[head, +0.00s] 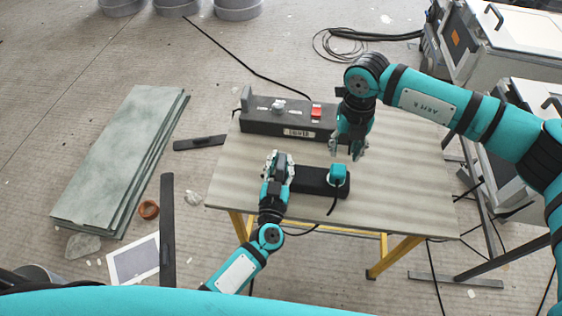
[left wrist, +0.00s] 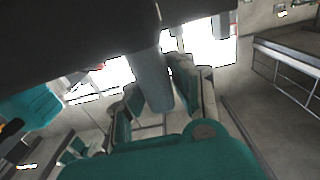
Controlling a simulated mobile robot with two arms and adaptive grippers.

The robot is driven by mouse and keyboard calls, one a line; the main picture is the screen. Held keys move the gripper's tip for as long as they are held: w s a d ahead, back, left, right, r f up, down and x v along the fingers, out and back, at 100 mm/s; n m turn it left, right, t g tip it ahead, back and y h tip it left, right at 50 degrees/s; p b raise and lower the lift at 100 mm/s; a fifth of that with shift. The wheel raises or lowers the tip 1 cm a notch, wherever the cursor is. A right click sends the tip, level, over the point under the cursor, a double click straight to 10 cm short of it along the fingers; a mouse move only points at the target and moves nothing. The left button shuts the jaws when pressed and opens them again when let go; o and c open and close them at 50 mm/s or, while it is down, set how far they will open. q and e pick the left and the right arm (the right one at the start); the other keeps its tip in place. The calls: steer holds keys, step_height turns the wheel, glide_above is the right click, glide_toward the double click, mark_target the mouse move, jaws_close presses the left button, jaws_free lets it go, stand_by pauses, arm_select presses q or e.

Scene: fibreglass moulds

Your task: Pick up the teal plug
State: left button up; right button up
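The teal plug (head: 338,174) sits at the right end of the near black power strip (head: 312,182) on the table, with a dark cord hanging from it. My right gripper (head: 346,150) is just above and behind the plug, pointing down. Its fingers look apart, and it appears empty. My left gripper (head: 279,158) is at the left end of the near strip and hides that end. In the left wrist view its fingers (left wrist: 155,100) stand either side of a grey-green cylindrical thing (left wrist: 150,75). I cannot tell whether they grip it.
A longer black power box (head: 262,124) with a red switch (head: 316,111) and a pale plug (head: 278,105) stands at the back of the table (head: 400,190). The table's right side is clear. Grey-green slabs (head: 115,160) lie on the floor to the left. White machines (head: 490,45) stand right.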

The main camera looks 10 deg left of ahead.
mark_target(339, 169)
stand_by(0.3)
steer(key=o, duration=0.6)
steer(key=shift+o, duration=0.2)
steer(key=n, duration=0.4)
steer(key=shift+a+r, duration=0.15)
steer(key=shift+r, duration=0.05)
steer(key=n, duration=0.4)
steer(key=shift+a+r, duration=0.1)
steer(key=shift+r, duration=0.2)
steer(key=f+n, duration=0.2)
steer(key=f, duration=0.1)
steer(key=f+n, duration=0.3)
steer(key=f, duration=0.1)
steer(key=f+n, duration=0.3)
steer(key=f, duration=0.1)
steer(key=shift+d, duration=0.25)
